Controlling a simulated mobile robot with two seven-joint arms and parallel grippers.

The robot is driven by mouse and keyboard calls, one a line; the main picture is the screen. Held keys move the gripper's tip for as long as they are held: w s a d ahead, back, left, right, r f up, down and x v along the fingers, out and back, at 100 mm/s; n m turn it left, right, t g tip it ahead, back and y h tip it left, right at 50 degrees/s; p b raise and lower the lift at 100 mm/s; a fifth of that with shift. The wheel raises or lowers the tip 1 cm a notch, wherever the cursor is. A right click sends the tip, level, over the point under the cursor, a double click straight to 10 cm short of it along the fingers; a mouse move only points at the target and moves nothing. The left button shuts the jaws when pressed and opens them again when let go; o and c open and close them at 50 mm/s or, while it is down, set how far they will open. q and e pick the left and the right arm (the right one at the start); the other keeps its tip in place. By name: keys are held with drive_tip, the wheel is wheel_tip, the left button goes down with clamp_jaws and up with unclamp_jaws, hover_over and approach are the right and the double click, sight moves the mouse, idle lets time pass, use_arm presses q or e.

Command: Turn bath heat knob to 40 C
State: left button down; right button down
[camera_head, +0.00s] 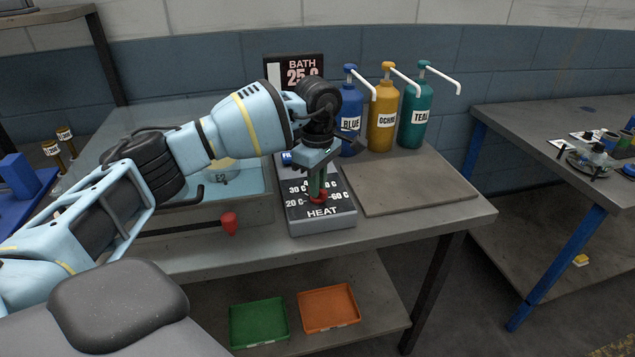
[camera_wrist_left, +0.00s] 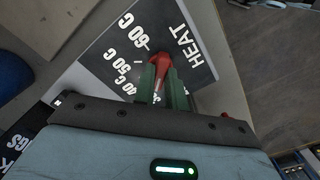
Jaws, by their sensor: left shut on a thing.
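The heat panel (camera_head: 322,220) is a dark box marked HEAT, with a temperature scale around a red knob (camera_head: 319,197). The labels 20 C, 30 C and 60 C can be read in the head view; my gripper hides part of the scale. My left gripper (camera_head: 318,190) reaches down from above and is shut on the red knob. In the left wrist view the red knob (camera_wrist_left: 161,63) sits between the green fingers, and 40 C, 50 C and 60 C show beside it. The bath display (camera_head: 295,72) reads BATH 25 C, partly hidden by my arm. My right gripper is not in view.
Blue (camera_head: 350,112), ochre (camera_head: 383,115) and teal (camera_head: 416,112) pump bottles stand behind a bare board (camera_head: 410,182). A red-tipped lever (camera_head: 229,223) juts out left of the panel. Green (camera_head: 259,322) and orange (camera_head: 329,307) trays lie on the lower shelf.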

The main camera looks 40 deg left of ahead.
use_arm(q)
drive_tip(key=m, duration=0.4)
drive_tip(key=shift+f, duration=0.1)
drive_tip(key=m, duration=0.3)
drive_tip(key=shift+b, duration=0.3)
drive_tip(key=shift+m, duration=0.7)
drive_tip(key=c, duration=1.4)
unclamp_jaws()
drive_tip(key=shift+c, duration=0.2)
